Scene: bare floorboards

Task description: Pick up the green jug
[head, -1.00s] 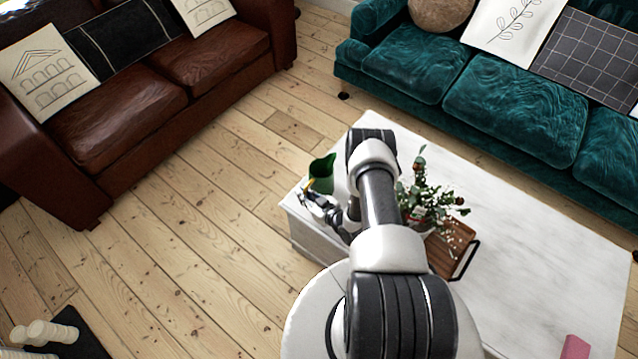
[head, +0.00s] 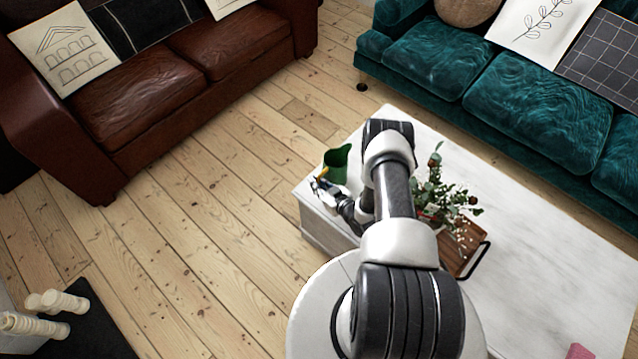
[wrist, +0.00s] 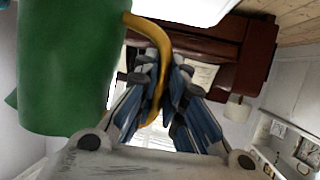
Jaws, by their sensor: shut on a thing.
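The green jug (head: 337,164) is at the left corner of the white table (head: 545,255) in the head view. I cannot tell whether it touches the tabletop. In the wrist view the jug's green body (wrist: 68,65) fills the left side, with its yellow handle (wrist: 158,48) curving down between my fingers. My gripper (head: 322,188) is at the jug's near side, and it also shows in the wrist view (wrist: 160,92). It is shut on the yellow handle. My arm hides part of the table.
A leafy plant (head: 437,200) and a brown wooden tray (head: 462,252) stand on the table, right of my arm. A pink object (head: 580,351) is at the bottom right. A brown sofa (head: 150,95) and a teal sofa (head: 500,85) stand beyond.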

